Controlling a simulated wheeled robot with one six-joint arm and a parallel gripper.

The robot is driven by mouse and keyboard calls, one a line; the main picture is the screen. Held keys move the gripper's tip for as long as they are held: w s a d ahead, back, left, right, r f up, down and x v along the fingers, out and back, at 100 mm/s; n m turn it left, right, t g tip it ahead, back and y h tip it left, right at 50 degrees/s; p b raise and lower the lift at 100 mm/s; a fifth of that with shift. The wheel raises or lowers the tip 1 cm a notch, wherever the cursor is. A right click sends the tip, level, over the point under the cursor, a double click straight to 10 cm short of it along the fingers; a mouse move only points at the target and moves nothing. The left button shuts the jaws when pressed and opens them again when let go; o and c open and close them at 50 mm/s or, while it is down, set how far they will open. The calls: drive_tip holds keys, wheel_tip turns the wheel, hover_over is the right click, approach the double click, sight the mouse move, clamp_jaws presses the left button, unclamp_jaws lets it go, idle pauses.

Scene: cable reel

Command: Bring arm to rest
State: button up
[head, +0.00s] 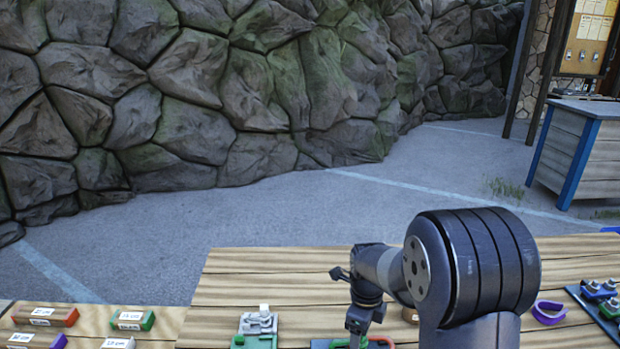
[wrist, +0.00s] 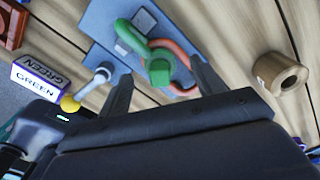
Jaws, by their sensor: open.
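My arm reaches over the wooden table (head: 290,262) in the head view, its large dark joint covering the lower right. My gripper (head: 360,328) points down near the table's front middle. In the wrist view my gripper (wrist: 160,70) has its two dark fingers spread apart. Between and beyond them is a blue-grey plate (wrist: 100,22) carrying a green loop with a green block (wrist: 159,72) and an orange-red loop (wrist: 184,62). I cannot tell how far the fingertips are from these parts. No object is visibly clamped.
A white GREEN label (wrist: 38,80) shows at left. Labelled blocks (head: 45,316), a grey-green fixture (head: 257,328) and a purple curved piece (head: 549,313) sit on the tabletops. The table's back strip is clear; a rock wall (head: 200,90) stands beyond.

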drive_tip(key=shift+n, duration=0.4)
